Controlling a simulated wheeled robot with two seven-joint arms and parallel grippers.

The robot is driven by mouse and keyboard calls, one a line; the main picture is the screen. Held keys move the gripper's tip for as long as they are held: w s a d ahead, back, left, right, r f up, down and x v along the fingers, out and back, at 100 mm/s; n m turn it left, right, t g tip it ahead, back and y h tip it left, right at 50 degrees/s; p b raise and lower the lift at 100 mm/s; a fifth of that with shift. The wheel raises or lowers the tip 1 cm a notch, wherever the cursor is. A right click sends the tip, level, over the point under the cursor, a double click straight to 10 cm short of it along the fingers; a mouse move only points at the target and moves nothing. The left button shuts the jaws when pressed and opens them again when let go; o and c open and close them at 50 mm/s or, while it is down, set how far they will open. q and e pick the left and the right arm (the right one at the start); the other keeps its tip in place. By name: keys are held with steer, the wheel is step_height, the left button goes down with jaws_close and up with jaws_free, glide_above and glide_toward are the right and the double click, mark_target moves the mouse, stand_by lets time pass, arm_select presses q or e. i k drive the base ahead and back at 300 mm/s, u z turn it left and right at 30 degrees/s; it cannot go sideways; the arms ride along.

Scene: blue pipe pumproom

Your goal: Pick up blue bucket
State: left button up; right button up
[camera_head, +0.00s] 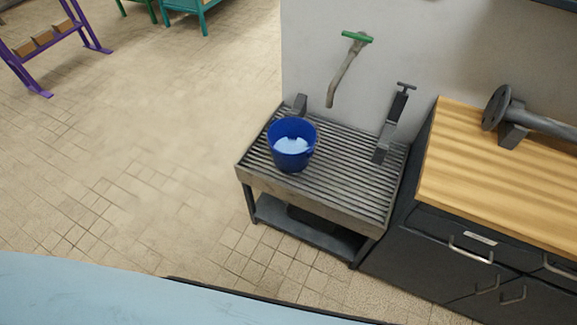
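The blue bucket (291,158) stands upright on the left part of a slatted grey metal table (349,192). Its inside shows a light blue surface that looks like water, though I cannot be sure. Nothing touches the bucket except the slats beneath it and no handle is clearly visible. Neither of my grippers shows in the head view.
A tap with a green handle (357,37) sticks out of the wall above the table. A clamp-like tool (393,120) stands on the table's right. A wooden-topped cabinet (470,160) adjoins on the right. Tiled floor (150,170) lies open to the left.

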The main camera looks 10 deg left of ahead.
mark_target(291, 139)
steer(key=z, duration=0.05)
steer(key=k, duration=0.7)
steer(key=u, duration=0.7)
steer(key=i, duration=1.55)
steer(key=z, duration=0.6)
